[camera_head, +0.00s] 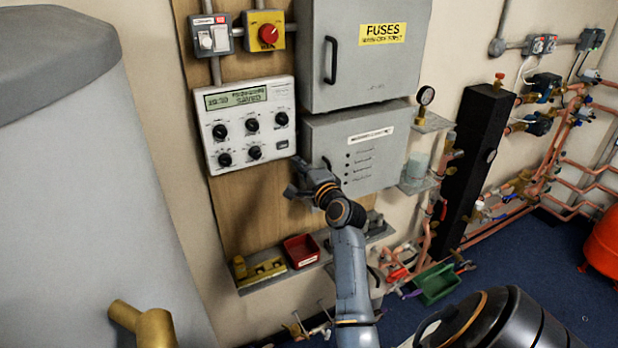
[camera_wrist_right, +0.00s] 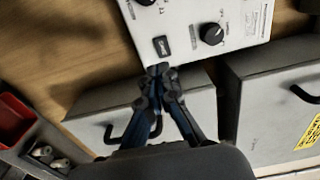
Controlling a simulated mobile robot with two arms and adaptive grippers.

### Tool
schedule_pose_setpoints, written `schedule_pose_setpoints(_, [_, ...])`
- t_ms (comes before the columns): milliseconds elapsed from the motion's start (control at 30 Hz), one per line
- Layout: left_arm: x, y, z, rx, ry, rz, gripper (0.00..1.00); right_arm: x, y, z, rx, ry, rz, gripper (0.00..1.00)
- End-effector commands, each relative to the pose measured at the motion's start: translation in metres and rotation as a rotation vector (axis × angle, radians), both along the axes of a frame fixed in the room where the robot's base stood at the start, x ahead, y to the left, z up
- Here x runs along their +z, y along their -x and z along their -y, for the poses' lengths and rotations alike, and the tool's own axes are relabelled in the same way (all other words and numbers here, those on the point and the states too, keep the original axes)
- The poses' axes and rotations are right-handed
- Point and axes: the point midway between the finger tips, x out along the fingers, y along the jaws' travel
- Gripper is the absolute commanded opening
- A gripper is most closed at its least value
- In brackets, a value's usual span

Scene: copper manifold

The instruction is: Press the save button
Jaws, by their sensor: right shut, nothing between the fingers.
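The white controller panel (camera_head: 238,165) hangs on a wooden board, with a display (camera_head: 236,97) that reads "SAVED" and several black knobs. A small button (camera_head: 282,144) sits at its lower right; it appears as a dark rectangle (camera_wrist_right: 162,46) in the right wrist view. I cannot read its label. My right gripper (camera_head: 293,168) is shut and empty, just below the panel's lower right corner. In the right wrist view its fingertips (camera_wrist_right: 158,70) are close under the button, seemingly a little apart from it. My left gripper is not in view.
A grey fuse box (camera_head: 365,80) and a lower grey box (camera_head: 385,180) with a handle stand right of the panel. A red tray (camera_head: 301,250) sits on a ledge below. A large grey tank (camera_head: 100,200) fills the left. Copper pipes (camera_head: 545,170) run at right.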

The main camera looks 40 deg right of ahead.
Motion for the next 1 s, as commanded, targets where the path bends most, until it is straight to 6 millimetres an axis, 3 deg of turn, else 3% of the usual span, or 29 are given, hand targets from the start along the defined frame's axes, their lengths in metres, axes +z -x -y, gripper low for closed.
schedule_pose_setpoints(133, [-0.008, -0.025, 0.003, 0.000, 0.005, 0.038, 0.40, -0.003, 0.025, -0.007, -0.001, 0.002, -0.001, 0.00])
schedule_pose_setpoints(300, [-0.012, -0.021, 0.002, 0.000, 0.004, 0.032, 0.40, -0.001, 0.041, -0.012, -0.001, 0.001, 0.000, 0.00])
schedule_pose_setpoints(533, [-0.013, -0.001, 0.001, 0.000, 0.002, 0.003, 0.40, 0.000, 0.046, -0.014, -0.001, 0.001, -0.001, 0.00])
schedule_pose_setpoints(1000, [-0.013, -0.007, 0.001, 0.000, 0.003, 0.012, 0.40, 0.000, 0.045, -0.014, 0.000, 0.001, -0.001, 0.00])
